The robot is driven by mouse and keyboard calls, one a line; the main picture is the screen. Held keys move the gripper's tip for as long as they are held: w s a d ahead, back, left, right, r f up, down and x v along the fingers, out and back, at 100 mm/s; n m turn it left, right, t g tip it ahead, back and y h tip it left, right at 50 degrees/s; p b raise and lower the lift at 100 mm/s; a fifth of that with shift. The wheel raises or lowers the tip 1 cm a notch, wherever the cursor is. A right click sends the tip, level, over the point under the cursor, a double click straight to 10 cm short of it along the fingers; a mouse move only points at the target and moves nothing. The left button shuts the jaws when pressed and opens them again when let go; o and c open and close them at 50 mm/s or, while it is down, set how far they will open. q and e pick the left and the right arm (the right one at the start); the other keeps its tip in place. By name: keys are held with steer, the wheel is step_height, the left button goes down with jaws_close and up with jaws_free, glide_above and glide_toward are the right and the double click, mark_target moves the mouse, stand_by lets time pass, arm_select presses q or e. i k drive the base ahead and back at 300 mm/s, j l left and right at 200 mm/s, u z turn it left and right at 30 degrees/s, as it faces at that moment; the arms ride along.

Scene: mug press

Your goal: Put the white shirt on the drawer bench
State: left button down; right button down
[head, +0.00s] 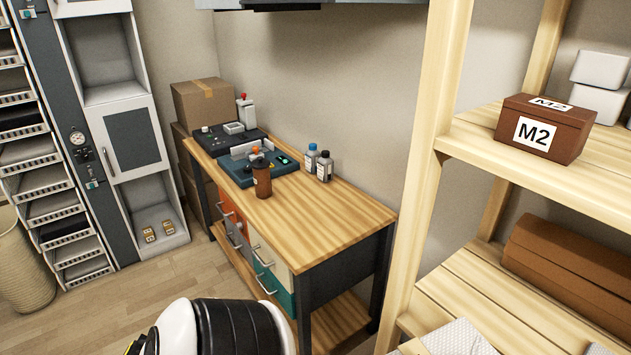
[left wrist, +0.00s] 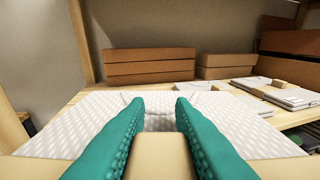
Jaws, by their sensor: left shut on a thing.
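The white shirt (left wrist: 85,120) is a pale, patterned, folded cloth in the left wrist view, spread out on both sides of my teal fingers. My left gripper (left wrist: 160,108) is shut on its near part, at a wooden shelf. A white patterned cloth (head: 458,339) also shows at the bottom right of the head view, partly cut off. The drawer bench (head: 335,212) has a wooden top and orange, grey, white and teal drawers, and stands mid-picture against the wall. My right gripper is in neither view.
The bench's near right top is bare. A wooden shelf rack (head: 432,150) stands at the right, holding an M2 box (head: 543,128). Folded garments (left wrist: 285,92) lie on the shelf.

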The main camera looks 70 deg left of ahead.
mark_target(317, 221)
steer(key=k+j+u, duration=0.1)
steer(key=j, duration=0.4)
steer(key=k+j+u, duration=0.15)
steer(key=j, duration=0.35)
steer(key=j+u, duration=0.1)
steer(key=j, duration=0.4)
steer(key=i+j+u, duration=0.2)
steer(key=i+j, duration=0.4)
steer(key=i, duration=0.15)
